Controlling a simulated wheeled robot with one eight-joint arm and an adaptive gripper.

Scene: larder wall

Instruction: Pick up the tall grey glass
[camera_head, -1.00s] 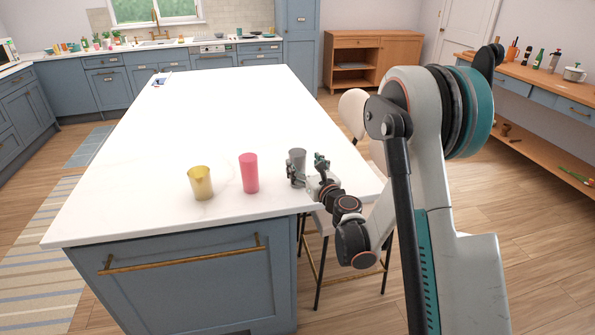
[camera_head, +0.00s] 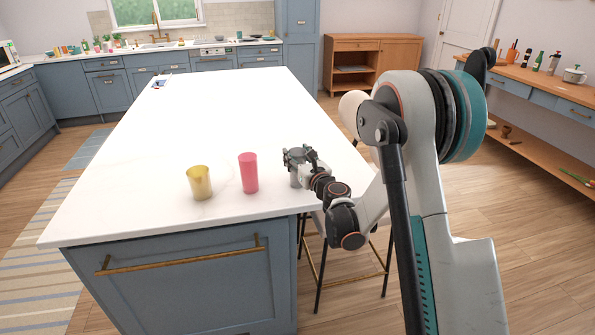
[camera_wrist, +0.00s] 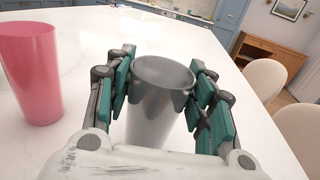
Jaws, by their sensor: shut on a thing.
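The tall grey glass (camera_wrist: 155,118) stands upright between the teal pads of my gripper (camera_wrist: 165,88) in the wrist view. The pads are closed on it from both sides, and its dark rim shows between them. In the head view my gripper (camera_head: 298,160) hides most of the glass, and only a small grey part of it (camera_head: 295,180) shows below the fingers. The glass is at the right front of the white island. I cannot tell whether its base touches the top.
A pink cup (camera_head: 249,173) stands just left of the glass, close to my gripper. A yellow cup (camera_head: 200,184) stands further left. The white island top (camera_head: 215,110) is clear behind them. Pale chairs (camera_wrist: 262,78) stand along the right edge.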

